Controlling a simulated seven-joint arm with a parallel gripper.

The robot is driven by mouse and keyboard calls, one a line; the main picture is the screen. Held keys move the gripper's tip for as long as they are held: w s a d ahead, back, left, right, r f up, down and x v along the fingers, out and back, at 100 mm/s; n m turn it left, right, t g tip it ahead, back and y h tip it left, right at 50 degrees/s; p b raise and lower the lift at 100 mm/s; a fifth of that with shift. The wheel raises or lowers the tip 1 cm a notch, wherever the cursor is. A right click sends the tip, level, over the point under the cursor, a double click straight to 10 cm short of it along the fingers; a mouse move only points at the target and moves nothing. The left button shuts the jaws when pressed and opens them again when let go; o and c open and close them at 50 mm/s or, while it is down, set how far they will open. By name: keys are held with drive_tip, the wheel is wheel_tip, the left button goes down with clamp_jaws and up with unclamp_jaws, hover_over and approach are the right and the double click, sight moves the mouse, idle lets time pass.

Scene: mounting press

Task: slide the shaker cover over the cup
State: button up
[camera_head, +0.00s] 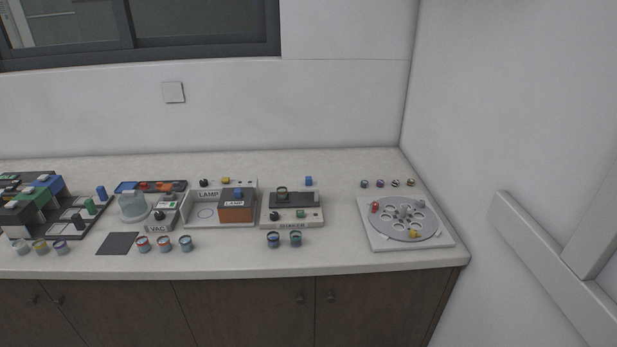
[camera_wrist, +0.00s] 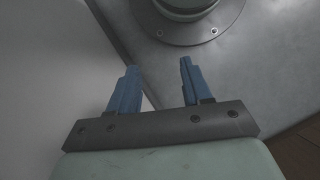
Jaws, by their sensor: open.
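The shaker (camera_head: 310,219) is a pale box with "SHAKER" on its front, standing on the counter right of the lamp units. A dark block (camera_head: 305,200) lies along its top. A small ring-shaped cup (camera_head: 282,193) sits at that block's left part, with no cover seen around it. I cannot tell surely which part is the cover. A black knob (camera_head: 274,215) and a green knob (camera_head: 300,213) are on the front. My gripper (camera_wrist: 156,83) shows only in the wrist view, its two blue fingers apart with nothing between them. It is away from the shaker.
Two small cups (camera_head: 273,240) stand before the shaker, and a blue block (camera_head: 309,181) is behind it. An orange-fronted lamp box (camera_head: 237,207) stands close left. A round carousel (camera_head: 402,218) is at right, with free counter between. The wrist view shows a metal plate (camera_wrist: 185,75) with a round flange.

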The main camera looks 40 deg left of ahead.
drive_tip(key=w+a+r+n+t+h, duration=0.45)
drive_tip(key=w+a+r+n, duration=0.35)
drive_tip(key=w+a+r, duration=0.7)
drive_tip(key=w+a+r+n+t, duration=0.3)
drive_tip(key=w+a+r, duration=0.1)
drive_tip(key=a+r, duration=0.45)
drive_tip(key=w+a+r+m+y, duration=0.2)
drive_tip(key=a+r+y, duration=0.1)
drive_tip(key=a+r, duration=1.3)
drive_tip(key=w+a+r+m+y, duration=0.1)
drive_tip(key=a+r+y, duration=0.3)
drive_tip(key=a+r, duration=1.15)
drive_tip(key=w+a+r+m+y, duration=0.25)
drive_tip(key=a+r, duration=0.75)
drive_tip(key=a, duration=1.2)
drive_tip(key=g+h, duration=0.2)
drive_tip(key=h, duration=0.1)
hover_over(309, 178)
drive_tip(key=shift+m, duration=0.35)
wheel_tip(309, 178, down, 14)
drive_tip(key=shift+a+f, duration=0.1)
drive_tip(key=shift+a, duration=0.05)
